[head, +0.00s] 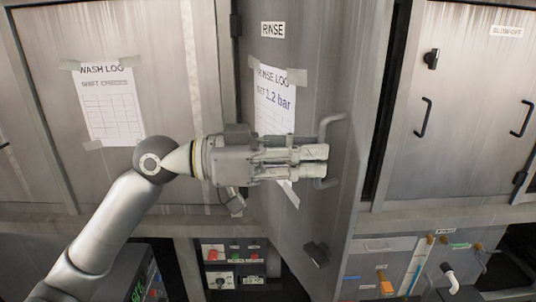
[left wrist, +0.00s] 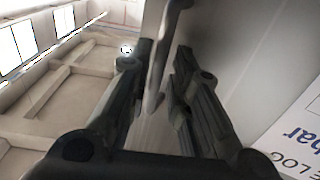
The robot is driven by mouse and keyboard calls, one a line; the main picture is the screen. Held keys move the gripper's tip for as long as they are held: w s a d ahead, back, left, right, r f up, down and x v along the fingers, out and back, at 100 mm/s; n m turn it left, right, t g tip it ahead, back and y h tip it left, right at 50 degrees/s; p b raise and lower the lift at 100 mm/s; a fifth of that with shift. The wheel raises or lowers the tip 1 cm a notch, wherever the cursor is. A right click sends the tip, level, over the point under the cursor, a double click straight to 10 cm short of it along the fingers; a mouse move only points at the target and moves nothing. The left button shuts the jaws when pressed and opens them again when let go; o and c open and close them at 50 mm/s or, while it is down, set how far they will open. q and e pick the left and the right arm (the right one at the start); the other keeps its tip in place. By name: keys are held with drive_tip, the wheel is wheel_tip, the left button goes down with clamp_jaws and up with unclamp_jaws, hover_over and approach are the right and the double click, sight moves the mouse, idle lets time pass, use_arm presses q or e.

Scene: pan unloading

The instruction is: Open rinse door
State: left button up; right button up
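The rinse door (head: 355,90) is a grey metal panel with a "RINSE" label. It stands partly open, swung out toward me from hinges on its left, with a dark gap past its right edge. Its grey bar handle (head: 329,122) is near that edge. My left gripper (head: 327,163) is at the handle, in front of the door. In the left wrist view the handle (left wrist: 158,60) runs between the two fingers (left wrist: 164,55), which stand apart with a visible gap on the right side. My right gripper is not in view.
The wash door (head: 60,130) with a paper log is closed on the left. The blow-off door (head: 470,110) with black handles is closed on the right. Below are a button panel (head: 232,262) and a panel with pipes and valves (head: 405,262).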

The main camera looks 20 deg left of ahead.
use_arm(q)
drive_tip(key=v, duration=1)
drive_tip(key=shift+d, duration=0.1)
